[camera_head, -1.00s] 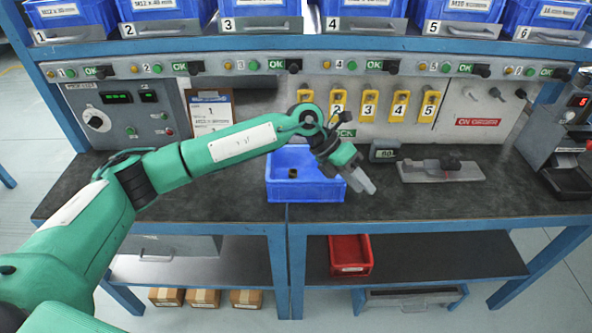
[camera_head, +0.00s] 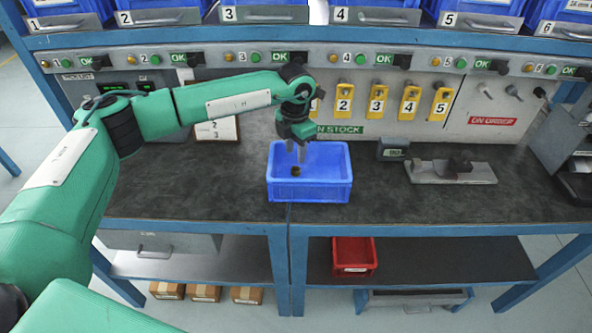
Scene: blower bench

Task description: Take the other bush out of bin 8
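A blue bin (camera_head: 309,191) stands on the dark bench top near its middle; I can read no number on it. One small dark brown bush (camera_head: 295,170) lies on the bin floor, left of the middle. My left gripper (camera_head: 296,153) points down over the back left part of the bin, just above and behind the bush. Its two fingers look apart, with nothing seen between them. I cannot tell whether the fingertips are at the height of the bush. My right gripper is not in view.
A grey fixture plate (camera_head: 450,174) with a dark part and a small display box (camera_head: 393,149) stand to the right. Yellow numbered tags (camera_head: 377,103) hang on the panel behind. A red bin (camera_head: 353,257) is on the lower shelf. The bench front is clear.

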